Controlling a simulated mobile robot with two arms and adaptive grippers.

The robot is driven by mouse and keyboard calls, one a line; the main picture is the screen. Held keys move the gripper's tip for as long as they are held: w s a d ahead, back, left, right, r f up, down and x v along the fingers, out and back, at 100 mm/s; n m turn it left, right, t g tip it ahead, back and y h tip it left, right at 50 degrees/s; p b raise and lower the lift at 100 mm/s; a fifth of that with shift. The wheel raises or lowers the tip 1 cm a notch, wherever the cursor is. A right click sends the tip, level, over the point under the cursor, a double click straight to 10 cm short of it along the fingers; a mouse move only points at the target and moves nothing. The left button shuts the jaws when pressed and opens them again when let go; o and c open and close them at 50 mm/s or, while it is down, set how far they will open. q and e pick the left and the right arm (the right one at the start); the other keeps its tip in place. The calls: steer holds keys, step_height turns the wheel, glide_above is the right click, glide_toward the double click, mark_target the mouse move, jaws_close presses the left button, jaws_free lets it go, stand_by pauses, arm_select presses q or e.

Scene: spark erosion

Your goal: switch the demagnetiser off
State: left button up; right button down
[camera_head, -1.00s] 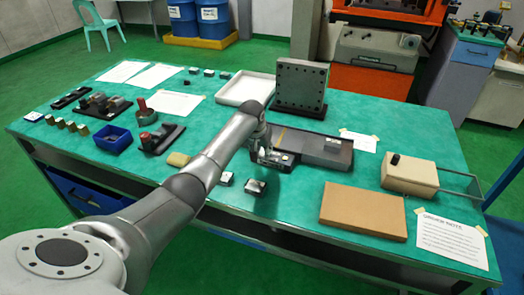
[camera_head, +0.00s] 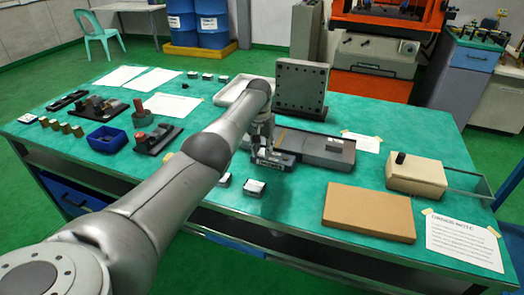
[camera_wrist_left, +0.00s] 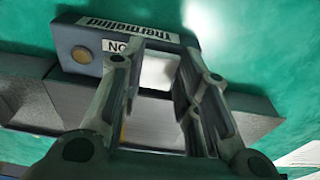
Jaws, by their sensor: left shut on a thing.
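The demagnetiser (camera_head: 306,149) is a long dark grey flat unit near the middle of the green table. Its end box (camera_wrist_left: 82,35) fills the upper wrist view, with a nameplate, a round brass-coloured button and a small label that reads ON upside down. My left gripper (camera_head: 266,150) is down at this left end. In the wrist view its fingers (camera_wrist_left: 163,50) straddle a pale block-like part beside the ON label, apparently the switch, and are shut on it. The fingers hide part of the label and the switch's exact position. My right gripper is out of view.
A black-knobbed beige box (camera_head: 416,178) and brown board (camera_head: 368,212) lie to the right. An upright drilled plate (camera_head: 301,86) and white tray (camera_head: 232,92) stand behind. Two small blocks (camera_head: 254,188) sit near the front edge. My arm crosses the table's left half.

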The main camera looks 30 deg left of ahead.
arm_select(q)
steer(key=shift+r, duration=0.1)
steer(key=o, duration=1)
steer(key=r, duration=0.4)
steer(key=s+r, duration=0.1)
steer(key=r, duration=0.6)
steer(key=shift+s+d+r, duration=0.15)
steer(key=shift+s+r, duration=0.1)
steer(key=shift+r, duration=0.15)
steer(key=shift+f, duration=0.1)
